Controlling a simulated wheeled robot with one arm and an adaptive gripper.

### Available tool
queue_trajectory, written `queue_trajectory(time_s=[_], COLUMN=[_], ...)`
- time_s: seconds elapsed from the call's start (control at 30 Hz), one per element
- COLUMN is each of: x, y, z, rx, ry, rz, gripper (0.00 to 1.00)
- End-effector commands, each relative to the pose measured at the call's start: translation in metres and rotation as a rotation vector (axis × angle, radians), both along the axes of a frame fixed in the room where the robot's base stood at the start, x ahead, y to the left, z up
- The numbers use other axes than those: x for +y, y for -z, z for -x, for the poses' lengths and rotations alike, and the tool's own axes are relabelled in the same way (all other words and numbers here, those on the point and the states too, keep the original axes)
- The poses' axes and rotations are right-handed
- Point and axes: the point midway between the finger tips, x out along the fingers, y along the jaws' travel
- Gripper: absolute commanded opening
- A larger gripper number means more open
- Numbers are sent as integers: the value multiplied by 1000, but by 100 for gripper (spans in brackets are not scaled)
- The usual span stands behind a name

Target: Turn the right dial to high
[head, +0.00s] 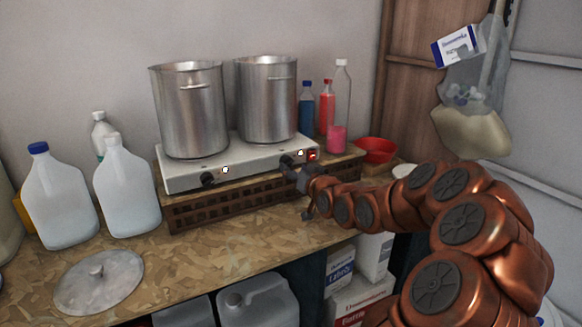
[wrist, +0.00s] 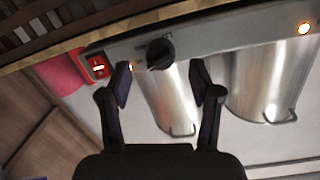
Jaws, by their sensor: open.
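The white double hot plate (head: 238,165) sits on a low slatted stand, with two steel pots on top. Its right dial (head: 286,162) is a black knob on the front panel, beside a lit lamp and a red switch (head: 313,155). In the wrist view, the right dial (wrist: 160,53) lies ahead of my gripper (wrist: 163,82), roughly midway across the gap between the fingers. The fingers are apart, and I see no contact with the knob. In the head view, my gripper (head: 298,180) is just in front of the panel by this dial. The knob's exact setting is too small to read.
The left dial (head: 208,179) has its own lit lamp. White jugs (head: 128,190) and a round lid (head: 98,282) are at the left. Bottles (head: 326,105) and a red bowl (head: 376,150) stand at the right. The counter before the stand is clear.

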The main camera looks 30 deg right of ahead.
Motion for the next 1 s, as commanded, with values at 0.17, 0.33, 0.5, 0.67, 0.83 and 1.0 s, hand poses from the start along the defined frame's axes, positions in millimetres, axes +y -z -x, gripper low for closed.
queue_trajectory(time_s=[0.17, 0.33, 0.5, 0.67, 0.83, 1.0], x=[1, 4, 6, 8, 9, 9], y=[-5, -5, -7, -8, -8, -8], z=[26, 48, 64, 74, 77, 77], rx=[-4, -2, -3, -3, -3, -3], ry=[4, 4, 4, 2, 1, 1], rz=[1, -1, 1, 1, 0, 0], gripper=[63, 63, 63, 63, 63, 63])
